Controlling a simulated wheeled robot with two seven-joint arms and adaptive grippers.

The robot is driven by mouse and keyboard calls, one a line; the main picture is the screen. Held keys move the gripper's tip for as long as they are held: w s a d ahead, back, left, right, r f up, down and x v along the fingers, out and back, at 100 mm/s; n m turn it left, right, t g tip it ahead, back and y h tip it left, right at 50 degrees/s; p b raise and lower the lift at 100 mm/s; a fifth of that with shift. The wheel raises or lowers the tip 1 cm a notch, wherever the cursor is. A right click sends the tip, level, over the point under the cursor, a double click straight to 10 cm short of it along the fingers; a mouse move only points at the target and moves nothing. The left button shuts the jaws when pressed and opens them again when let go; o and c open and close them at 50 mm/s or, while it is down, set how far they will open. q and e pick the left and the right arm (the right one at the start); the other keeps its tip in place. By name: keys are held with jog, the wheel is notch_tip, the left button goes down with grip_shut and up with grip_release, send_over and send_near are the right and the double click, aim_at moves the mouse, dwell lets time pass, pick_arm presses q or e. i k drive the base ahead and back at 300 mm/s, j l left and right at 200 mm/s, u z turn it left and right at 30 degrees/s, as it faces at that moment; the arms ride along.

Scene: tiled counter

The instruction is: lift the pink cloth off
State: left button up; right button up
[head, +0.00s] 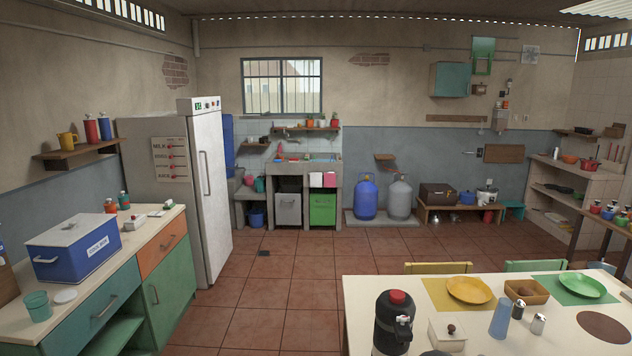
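A small pink cloth (330,180) hangs over the front of the concrete sink counter (290,168) at the far wall, below the window. A second reddish patch beside it on the left is too small to tell apart clearly. The cloth hangs above a green bin or crate (322,209) under the counter. Neither of my grippers is in view, and nothing is seen touching the cloth.
A dining table (362,290) with a dark flask (392,325) and plates fills the front right. A counter with a blue cooler (75,248) and a white fridge (208,190) stand left. Gas cylinders (365,198) stand right of the sink.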

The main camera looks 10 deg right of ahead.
aim_at(330, 176)
jog(key=i+j, duration=0.25)
jog(key=j, duration=0.15)
jog(key=i+j, duration=0.3)
jog(key=i, duration=0.2)
jog(key=i+j+z, duration=0.1)
jog(key=i+j, duration=0.15)
jog(key=i, duration=0.25)
jog(key=i+j, duration=0.3)
jog(key=i, duration=0.2)
jog(key=i+j+z, duration=0.1)
jog(key=i+z, duration=0.3)
jog(key=i, duration=1.6)
jog(key=i+z, duration=0.15)
jog(key=i, duration=0.5)
jog(key=i+z, duration=0.15)
jog(key=i, duration=0.5)
jog(key=i+j+z, duration=0.15)
jog(key=i, duration=0.5)
jog(key=i+z, duration=0.2)
jog(key=i, duration=1.85)
